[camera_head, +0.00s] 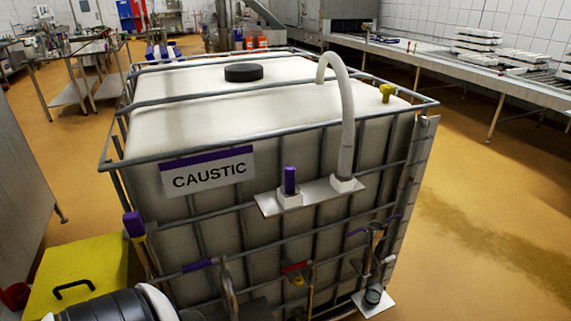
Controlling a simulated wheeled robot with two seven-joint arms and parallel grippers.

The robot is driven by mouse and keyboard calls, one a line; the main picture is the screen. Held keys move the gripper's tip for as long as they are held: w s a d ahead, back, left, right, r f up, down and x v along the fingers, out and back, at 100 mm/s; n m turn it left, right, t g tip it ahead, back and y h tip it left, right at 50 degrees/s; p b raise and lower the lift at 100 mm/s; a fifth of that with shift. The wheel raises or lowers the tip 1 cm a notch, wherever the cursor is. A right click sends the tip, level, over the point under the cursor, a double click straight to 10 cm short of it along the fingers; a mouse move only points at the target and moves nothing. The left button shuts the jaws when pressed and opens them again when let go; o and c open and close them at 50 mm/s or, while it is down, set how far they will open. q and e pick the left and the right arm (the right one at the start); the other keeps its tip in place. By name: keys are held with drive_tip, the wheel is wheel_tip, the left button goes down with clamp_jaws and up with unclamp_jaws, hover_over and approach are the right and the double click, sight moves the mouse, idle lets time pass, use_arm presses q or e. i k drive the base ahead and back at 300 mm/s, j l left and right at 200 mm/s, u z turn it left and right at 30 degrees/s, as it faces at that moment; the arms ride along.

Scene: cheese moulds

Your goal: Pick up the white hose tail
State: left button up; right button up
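The white hose tail (347,115) stands on the right part of a small white shelf (318,195) fixed to the front of the caged tank. Its lower end sits in a white block-like holder (346,184). It rises above the cage's top rail and bends over to the left, with its free end (320,78) over the tank top. Neither of my grippers is in view. A dark rounded part with a white ring at the bottom left may belong to my arm.
The white tank (190,110) in its grey cage carries a CAUSTIC sign (207,172). A purple-topped piece (290,180) stands left of the hose. Tools hang on the cage front. A yellow box (95,258) stands left. The floor at right (480,210) is clear.

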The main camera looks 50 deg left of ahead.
sight(344, 173)
drive_tip(key=u, duration=1.1)
